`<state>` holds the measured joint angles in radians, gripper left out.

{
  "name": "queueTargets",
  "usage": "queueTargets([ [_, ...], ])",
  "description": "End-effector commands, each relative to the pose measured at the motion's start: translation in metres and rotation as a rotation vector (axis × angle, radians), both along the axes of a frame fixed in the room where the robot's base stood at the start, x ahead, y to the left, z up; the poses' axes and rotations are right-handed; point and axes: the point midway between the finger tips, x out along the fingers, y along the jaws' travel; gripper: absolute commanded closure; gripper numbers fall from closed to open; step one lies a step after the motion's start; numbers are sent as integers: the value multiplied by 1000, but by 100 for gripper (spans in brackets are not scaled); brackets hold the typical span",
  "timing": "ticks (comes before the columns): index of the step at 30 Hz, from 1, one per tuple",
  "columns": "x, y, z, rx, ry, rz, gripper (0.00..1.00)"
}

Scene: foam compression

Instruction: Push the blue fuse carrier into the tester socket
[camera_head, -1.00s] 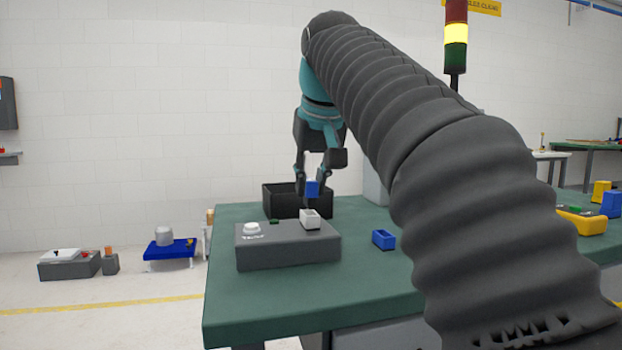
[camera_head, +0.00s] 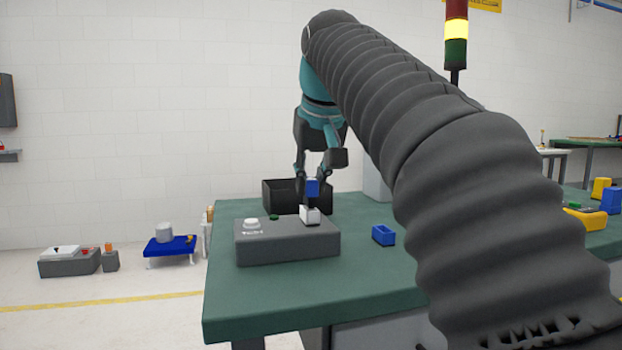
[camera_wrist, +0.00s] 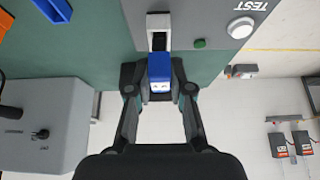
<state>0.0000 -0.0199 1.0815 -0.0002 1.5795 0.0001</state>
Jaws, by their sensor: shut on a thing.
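The blue fuse carrier (camera_head: 312,188) is held between the fingertips of my gripper (camera_head: 313,183), which is shut on it. The carrier is upright, just above the white socket (camera_head: 310,216) on the grey tester (camera_head: 287,247). Whether its lower end touches the socket I cannot tell. In the wrist view, the carrier (camera_wrist: 159,73) sits between the fingers of my gripper (camera_wrist: 160,88), with the white socket (camera_wrist: 158,22) just beyond it. The tester also has a white button (camera_head: 252,223) and a small green light.
A black open bin (camera_head: 282,197) stands behind the tester. A small blue open box (camera_head: 383,236) lies to the tester's right on the green table (camera_head: 300,298). A grey box (camera_wrist: 45,125) shows in the wrist view. The table front is clear.

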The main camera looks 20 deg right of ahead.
Motion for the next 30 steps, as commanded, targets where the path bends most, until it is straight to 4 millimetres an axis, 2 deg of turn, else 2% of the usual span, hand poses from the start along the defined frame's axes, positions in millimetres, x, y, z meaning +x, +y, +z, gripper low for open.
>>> queueTargets([
  [30, 0, 0, -12, 0, -1, 0, 100],
])
